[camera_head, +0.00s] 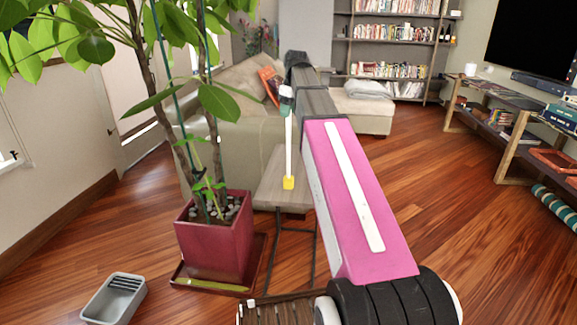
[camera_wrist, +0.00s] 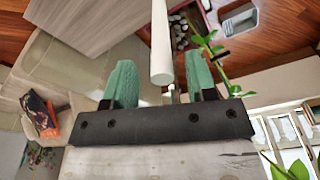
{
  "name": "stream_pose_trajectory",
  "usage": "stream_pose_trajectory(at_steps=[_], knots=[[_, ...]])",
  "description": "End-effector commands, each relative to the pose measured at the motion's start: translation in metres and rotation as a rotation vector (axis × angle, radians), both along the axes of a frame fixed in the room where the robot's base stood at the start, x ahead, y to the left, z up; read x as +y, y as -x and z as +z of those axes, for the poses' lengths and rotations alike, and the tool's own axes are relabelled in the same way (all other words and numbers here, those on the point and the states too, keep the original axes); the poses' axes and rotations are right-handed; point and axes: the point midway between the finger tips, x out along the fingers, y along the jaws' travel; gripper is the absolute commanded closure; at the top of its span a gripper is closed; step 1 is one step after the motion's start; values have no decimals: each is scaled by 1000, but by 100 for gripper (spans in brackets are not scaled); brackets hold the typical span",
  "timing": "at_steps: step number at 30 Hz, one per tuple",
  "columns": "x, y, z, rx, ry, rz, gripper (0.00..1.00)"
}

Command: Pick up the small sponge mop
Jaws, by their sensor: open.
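The small sponge mop (camera_head: 289,150) has a thin white handle and a yellow sponge head. It stands upright, head down, on a small grey wooden side table (camera_head: 268,190). My gripper (camera_head: 286,105) is at the upper end of the handle in the head view. In the wrist view my gripper (camera_wrist: 158,70) has two green finger pads spread apart. The white handle of the mop (camera_wrist: 161,45) shows between them, with gaps to both sides, its rounded end near the palm. The sponge head is not visible in the wrist view.
A potted plant (camera_head: 215,240) with leafy stems stands close left of the table; leaves also show near the gripper in the wrist view (camera_wrist: 215,55). A beige sofa (camera_head: 220,130) is behind. A grey tub (camera_head: 113,298) sits on the floor.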

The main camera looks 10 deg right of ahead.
Motion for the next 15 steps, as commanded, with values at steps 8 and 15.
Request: stream_pose_trajectory(at_steps=[8, 15], knots=[[5, -1, -33, 0, 0, 0, 48], [5, -2, -34, -1, 0, 0, 52]])
